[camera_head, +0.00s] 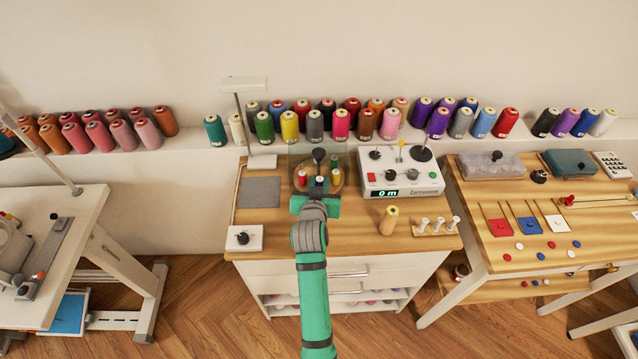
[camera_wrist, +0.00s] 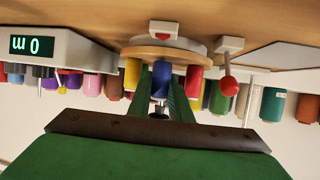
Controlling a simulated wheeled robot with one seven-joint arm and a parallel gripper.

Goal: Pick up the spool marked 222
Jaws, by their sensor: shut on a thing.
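Small spools stand around a round wooden stand (camera_wrist: 146,51) on the cabinet top. A blue spool (camera_wrist: 161,80) is between my green fingers in the wrist view, which is upside down. My gripper (camera_wrist: 162,88) is shut on it. The blue spool's base is at the wooden disc; I cannot tell whether it is lifted. A yellow-orange spool (camera_wrist: 132,74) and a red spool (camera_wrist: 193,81) stand at either side of it. In the head view my gripper (camera_head: 318,194) reaches the stand from the front and partly covers it. No 222 mark is legible.
A white winder with a digital display (camera_head: 402,174) stands right of the stand. A tan spool (camera_head: 388,221) and white pegs (camera_head: 437,225) are at the front right. A grey pad (camera_head: 259,192) lies left. Thread cones (camera_head: 340,124) line the shelf behind.

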